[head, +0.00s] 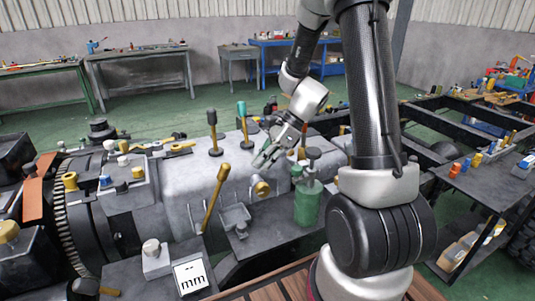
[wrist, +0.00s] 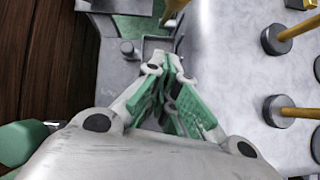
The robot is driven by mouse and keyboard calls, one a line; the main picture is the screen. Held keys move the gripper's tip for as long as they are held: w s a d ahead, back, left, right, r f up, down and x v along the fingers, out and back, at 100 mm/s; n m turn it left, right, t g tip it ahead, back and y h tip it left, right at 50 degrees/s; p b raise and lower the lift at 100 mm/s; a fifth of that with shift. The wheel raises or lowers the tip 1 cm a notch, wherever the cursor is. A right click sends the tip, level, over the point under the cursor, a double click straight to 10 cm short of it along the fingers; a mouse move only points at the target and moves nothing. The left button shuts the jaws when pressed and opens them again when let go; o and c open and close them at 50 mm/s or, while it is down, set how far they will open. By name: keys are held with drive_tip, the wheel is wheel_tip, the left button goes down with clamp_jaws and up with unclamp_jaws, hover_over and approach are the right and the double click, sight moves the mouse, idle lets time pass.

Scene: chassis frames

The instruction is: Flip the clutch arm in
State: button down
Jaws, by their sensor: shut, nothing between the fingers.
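A long yellow lever, which looks like the clutch arm (head: 215,196), slants up and to the right beside the grey gearbox housing (head: 185,180) in the head view. My gripper (head: 261,160) is to the right of the lever and apart from it, near the housing's side. In the wrist view my gripper (wrist: 174,62) has its green-padded fingers together at the tips, with nothing held. A yellow bar end, probably the same lever (wrist: 173,8), shows at the top of that view, beyond the fingertips. The lever's lower joint is hard to make out.
Two upright shift levers, one dark-knobbed (head: 213,132) and one green-knobbed (head: 242,118), stand on the housing. A green bottle (head: 308,203) stands right of my gripper. A small open grey tray (head: 235,217) sits below it. A white "mm" card (head: 191,279) lies in front.

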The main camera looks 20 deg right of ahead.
sight(220, 176)
drive_tip(key=x, duration=0.4)
drive_tip(key=a, duration=0.1)
drive_tip(key=a+r, duration=0.1)
drive_tip(key=a, duration=0.1)
drive_tip(key=shift+w+a+r, duration=0.2)
drive_tip(key=shift+w+a, duration=0.15)
drive_tip(key=shift+a, duration=0.1)
drive_tip(key=a+r+h, duration=0.1)
drive_tip(key=a, duration=0.1)
drive_tip(key=a+r, duration=0.1)
drive_tip(key=a, duration=0.1)
drive_tip(key=a+r+h, duration=0.1)
drive_tip(key=a, duration=0.1)
drive_tip(key=shift+a+r+h, duration=0.25)
drive_tip(key=shift+a+h, duration=0.05)
drive_tip(key=a+r, duration=0.1)
drive_tip(key=a, duration=0.6)
drive_tip(key=shift+r, duration=0.2)
